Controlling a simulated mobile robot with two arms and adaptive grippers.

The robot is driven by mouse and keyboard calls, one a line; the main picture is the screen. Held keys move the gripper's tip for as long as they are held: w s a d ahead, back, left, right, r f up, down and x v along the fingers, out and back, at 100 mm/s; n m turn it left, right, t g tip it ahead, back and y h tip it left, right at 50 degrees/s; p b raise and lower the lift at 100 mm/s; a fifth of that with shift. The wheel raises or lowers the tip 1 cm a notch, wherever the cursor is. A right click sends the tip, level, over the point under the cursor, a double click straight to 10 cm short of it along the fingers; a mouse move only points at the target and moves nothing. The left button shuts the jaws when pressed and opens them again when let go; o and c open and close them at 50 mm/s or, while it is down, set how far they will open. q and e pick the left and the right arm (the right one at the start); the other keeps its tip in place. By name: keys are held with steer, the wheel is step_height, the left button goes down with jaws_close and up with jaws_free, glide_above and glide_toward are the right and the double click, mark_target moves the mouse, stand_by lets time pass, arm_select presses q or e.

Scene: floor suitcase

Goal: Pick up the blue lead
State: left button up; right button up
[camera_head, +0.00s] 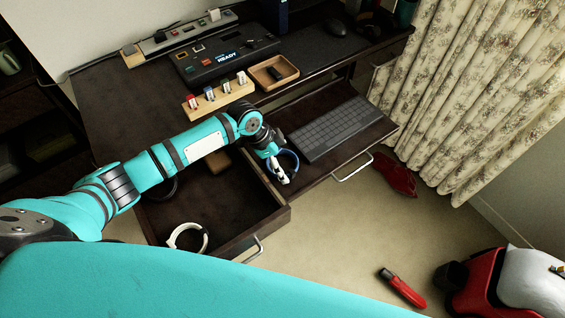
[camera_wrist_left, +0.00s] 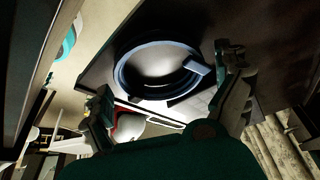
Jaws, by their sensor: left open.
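The blue lead (camera_wrist_left: 125,72) is a coiled ring. In the left wrist view it lies on a dark surface, in front of and between my spread fingers. In the head view the blue lead (camera_head: 297,161) shows partly behind my left gripper (camera_head: 281,170), near the left end of the keyboard tray. The left gripper (camera_wrist_left: 168,95) is open, with one finger to each side of the coil. I cannot tell whether a finger touches it. My right gripper is not in view.
An open drawer (camera_head: 232,232) below my left arm holds a white coiled lead (camera_head: 188,238). A keyboard (camera_head: 334,130) lies on the pulled-out tray. The desk carries a wooden rack (camera_head: 218,98) and a wooden tray (camera_head: 273,73). A red-handled item (camera_head: 402,287) lies on the floor.

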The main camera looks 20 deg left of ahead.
arm_select(q)
steer(key=shift+c, duration=1.5)
steer(key=c, duration=0.8)
steer(key=shift+o, duration=0.2)
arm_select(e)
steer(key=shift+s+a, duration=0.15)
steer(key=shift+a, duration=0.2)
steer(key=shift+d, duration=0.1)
